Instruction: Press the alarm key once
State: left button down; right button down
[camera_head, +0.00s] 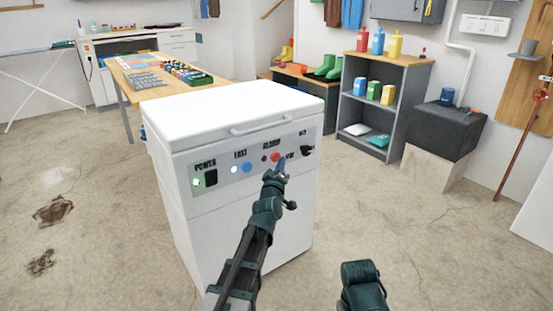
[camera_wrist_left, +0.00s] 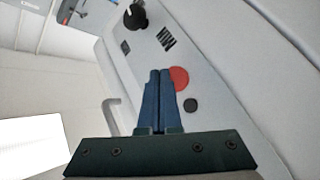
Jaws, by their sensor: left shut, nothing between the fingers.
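The alarm key is a red round button (camera_head: 275,157) on the front panel of a white chest-like machine, under a label that looks like "ALARM". It also shows in the left wrist view (camera_wrist_left: 181,78), partly behind my fingers. My left gripper (camera_head: 281,165) is shut and empty, its blue fingertips at the panel just beside the red button. In the left wrist view the fingertips (camera_wrist_left: 160,72) overlap the button's edge; I cannot tell whether they touch it. My right gripper is not in view; only part of that arm shows at the bottom.
A handle (camera_head: 262,127) juts out above. A shelf (camera_head: 375,100) stands behind right.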

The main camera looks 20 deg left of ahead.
pick_arm(q)
jog(key=shift+s+d, duration=0.75)
jog(key=shift+d, duration=0.25)
jog(key=shift+s+d, duration=0.75)
jog(key=shift+d, duration=0.2)
jog(key=s+d+f+m+g+h+p, duration=0.2)
jog(key=s+d+f+m+g+h, duration=0.15)
jog(key=d, duration=0.35)
jog(key=s+d+f+m+g+h+p, duration=0.1)
jog(key=s+d+f+m+g+h, duration=0.1)
jog(key=d+m+h, duration=0.45)
jog(key=s+d+f+m+g+y+p, duration=0.2)
jog(key=s+d+f+g+y, duration=0.1)
jog(key=s+d+f+g, duration=0.4)
jog(key=s+a+f+m+g+y+p, duration=0.1)
jog(key=s+a+m+g+y+p, duration=0.15)
jog(key=s, duration=0.75)
jog(key=s+a+f+m+g+y+p, duration=0.1)
jog(key=s+a+f+g+y, duration=0.2)
jog(key=s, duration=0.8)
notch_tip(320, 180, up, 40)
jog(key=a+p, duration=0.1)
jog(key=p, duration=3.7)
jog(key=shift+s+a+f+n+g+y, duration=0.15)
jog(key=shift+s+f+n+g+y, duration=0.1)
jog(key=shift+n+g+y, duration=0.15)
